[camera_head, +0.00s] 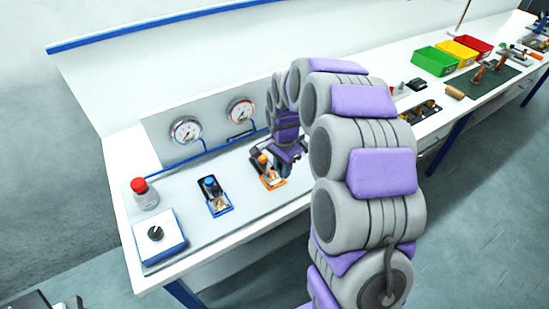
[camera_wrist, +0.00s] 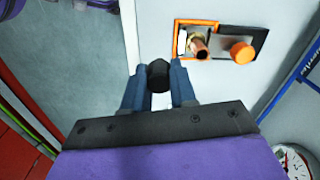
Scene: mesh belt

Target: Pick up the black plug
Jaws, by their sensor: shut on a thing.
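The black plug (camera_wrist: 157,74) is a dark rounded piece between the two blue-grey fingers of my gripper (camera_wrist: 158,84) in the wrist view. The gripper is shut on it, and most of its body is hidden. It appears apart from the orange-framed plate (camera_wrist: 210,23), which lies farther up and right in that view. In the head view my gripper (camera_head: 287,157) is above the bench beside that orange-framed plate (camera_head: 272,184). I cannot make out the plug there.
The orange-framed plate carries a copper fitting (camera_wrist: 199,50) and an orange knob (camera_wrist: 242,53). A blue-framed plate (camera_head: 221,210), a red button (camera_head: 139,186) and two gauges (camera_head: 186,131) are on the left. Green, yellow and red bins (camera_head: 434,62) stand far right.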

